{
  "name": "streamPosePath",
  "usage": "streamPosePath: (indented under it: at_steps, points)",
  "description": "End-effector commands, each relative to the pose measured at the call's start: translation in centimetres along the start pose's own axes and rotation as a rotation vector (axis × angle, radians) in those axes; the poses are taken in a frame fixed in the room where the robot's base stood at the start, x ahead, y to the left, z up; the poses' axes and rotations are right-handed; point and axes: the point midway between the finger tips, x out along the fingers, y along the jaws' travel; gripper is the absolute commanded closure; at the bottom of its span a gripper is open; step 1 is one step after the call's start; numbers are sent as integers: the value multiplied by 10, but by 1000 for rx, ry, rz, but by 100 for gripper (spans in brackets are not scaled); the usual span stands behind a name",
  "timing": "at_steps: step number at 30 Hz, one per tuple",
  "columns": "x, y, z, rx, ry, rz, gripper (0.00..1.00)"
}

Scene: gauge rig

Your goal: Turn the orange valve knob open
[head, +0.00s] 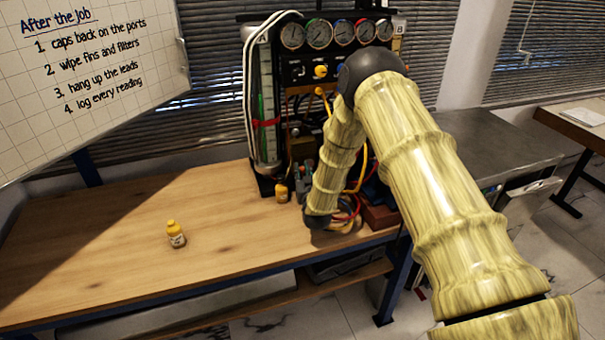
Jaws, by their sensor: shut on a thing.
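The gauge rig (296,72) stands at the back of the wooden bench. A yellow-orange knob (320,71) sits on its black panel below the gauges; I cannot tell whether it is the orange valve knob. My arm comes from the lower right, bends at a dark elbow in front of the rig, and its forearm runs down to a wrist low by the bench. I cannot make out my gripper; the forearm and wrist cover the lower middle of the rig, and what the jaws hold is hidden.
White hoses, a clear tube and yellow and red leads crowd the rig. A whiteboard (95,75) hangs at upper left. The bench's left half is mostly clear.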

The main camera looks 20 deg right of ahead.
Motion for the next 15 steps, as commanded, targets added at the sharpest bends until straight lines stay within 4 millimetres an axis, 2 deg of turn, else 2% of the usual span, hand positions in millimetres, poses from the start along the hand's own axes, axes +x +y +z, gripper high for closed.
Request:
streamPosePath:
  at_steps: [15]
  points:
    - [1,6,3,-2,3,-293,100]
